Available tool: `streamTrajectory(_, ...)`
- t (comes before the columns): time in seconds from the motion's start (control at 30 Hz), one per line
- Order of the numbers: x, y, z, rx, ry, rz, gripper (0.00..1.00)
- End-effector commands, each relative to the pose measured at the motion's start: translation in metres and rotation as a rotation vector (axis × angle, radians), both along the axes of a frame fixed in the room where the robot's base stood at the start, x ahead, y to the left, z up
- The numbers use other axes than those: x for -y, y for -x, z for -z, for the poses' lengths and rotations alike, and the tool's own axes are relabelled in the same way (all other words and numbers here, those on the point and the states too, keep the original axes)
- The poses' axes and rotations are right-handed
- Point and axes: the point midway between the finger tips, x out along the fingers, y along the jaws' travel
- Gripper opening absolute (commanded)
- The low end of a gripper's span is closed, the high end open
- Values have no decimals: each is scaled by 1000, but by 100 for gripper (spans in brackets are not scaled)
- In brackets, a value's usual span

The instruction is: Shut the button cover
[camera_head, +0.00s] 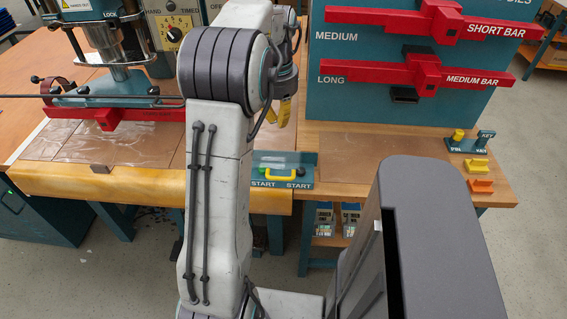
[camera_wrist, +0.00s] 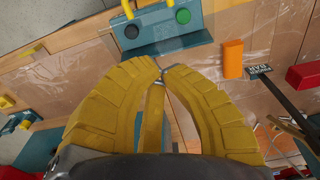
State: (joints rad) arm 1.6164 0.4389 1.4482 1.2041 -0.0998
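The teal button box (camera_head: 309,184), marked START twice, sits at the table's front edge. It shows a green button (camera_head: 265,170) at its left and a yellow cover handle (camera_head: 283,176) across its front. In the wrist view the box (camera_wrist: 150,48) is at the top, with a black button (camera_wrist: 132,31), the green button (camera_wrist: 183,15) and part of the yellow handle (camera_wrist: 127,8). The clear cover is hard to make out, and I cannot tell its angle. My gripper (camera_head: 284,112) is above and behind the box, apart from it. Its yellow fingertips (camera_wrist: 162,71) meet, with nothing between them.
A teal rack (camera_head: 400,90) with red bars stands behind at the right. A press (camera_head: 110,60) with a long red bar (camera_head: 120,116) stands at the left. Yellow and orange pieces (camera_head: 480,185) and a key holder sit at the right table edge. The tabletop before the rack is clear.

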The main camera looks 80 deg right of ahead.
Motion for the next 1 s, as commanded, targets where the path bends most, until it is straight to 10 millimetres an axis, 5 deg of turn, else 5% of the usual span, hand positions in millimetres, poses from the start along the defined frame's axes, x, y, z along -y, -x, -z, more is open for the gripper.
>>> streamTrajectory(0.27,-14,0,11,2,-61,-26,0)
streamTrajectory(0.8,-16,0,98,2,-63,-25,0)
streamTrajectory(1.0,-31,2,112,2,-61,-25,0)
